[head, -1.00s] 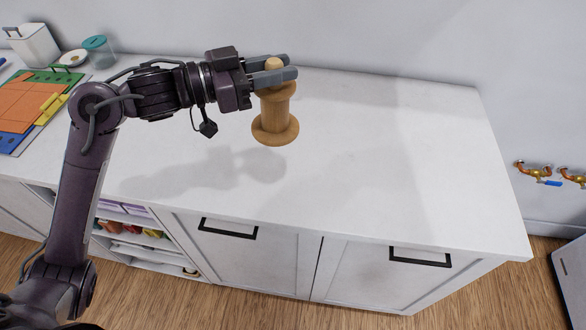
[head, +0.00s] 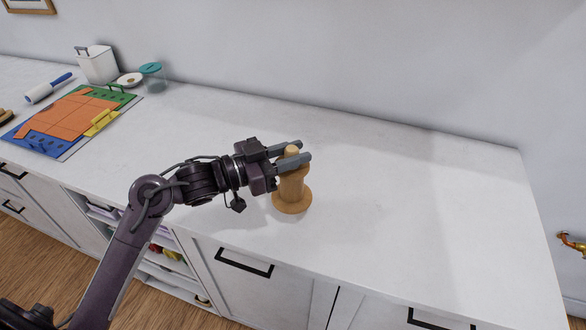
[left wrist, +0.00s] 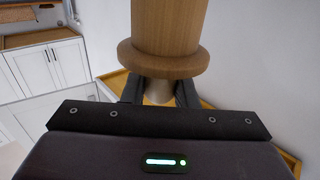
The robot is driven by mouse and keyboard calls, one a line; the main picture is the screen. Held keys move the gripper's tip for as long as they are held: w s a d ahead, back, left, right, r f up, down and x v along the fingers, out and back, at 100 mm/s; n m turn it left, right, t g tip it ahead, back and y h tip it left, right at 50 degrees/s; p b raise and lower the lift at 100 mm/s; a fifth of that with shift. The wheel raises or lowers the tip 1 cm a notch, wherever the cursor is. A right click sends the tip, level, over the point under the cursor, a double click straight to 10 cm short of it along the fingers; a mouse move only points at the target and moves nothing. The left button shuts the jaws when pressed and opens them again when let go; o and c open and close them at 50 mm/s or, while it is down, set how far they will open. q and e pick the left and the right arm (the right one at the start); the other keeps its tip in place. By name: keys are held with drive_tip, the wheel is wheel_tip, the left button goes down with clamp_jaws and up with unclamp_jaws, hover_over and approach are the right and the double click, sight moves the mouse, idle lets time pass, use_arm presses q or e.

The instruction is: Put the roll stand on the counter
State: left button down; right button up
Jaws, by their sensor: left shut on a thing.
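The wooden roll stand (head: 291,196) is upright, with a wide round base, a thick post and a rounded knob on top. It is over the middle of the white counter (head: 400,215); its base looks at or very near the surface, and I cannot tell if it touches. My left gripper (head: 303,150) is shut on the stand's knob from the left. In the left wrist view the stand (left wrist: 165,60) fills the top, its knob between the dark fingers (left wrist: 160,92). My right gripper is not in view.
The counter right of the stand is clear to its end. At the far left are a colourful board (head: 70,118), a rolling pin (head: 48,88), a white container (head: 98,64) and a teal-lidded jar (head: 153,76). Cabinets with dark handles (head: 244,262) are below; a wall rises behind.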

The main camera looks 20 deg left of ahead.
sight(293, 171)
use_arm(q)
wheel_tip(293, 171, down, 4)
drive_tip(key=shift+r, duration=0.1)
drive_tip(key=shift+f, duration=0.5)
drive_tip(key=c, duration=1.1)
unclamp_jaws()
drive_tip(key=shift+c, duration=0.2)
drive_tip(key=b+v, duration=0.2)
drive_tip(key=v, duration=1)
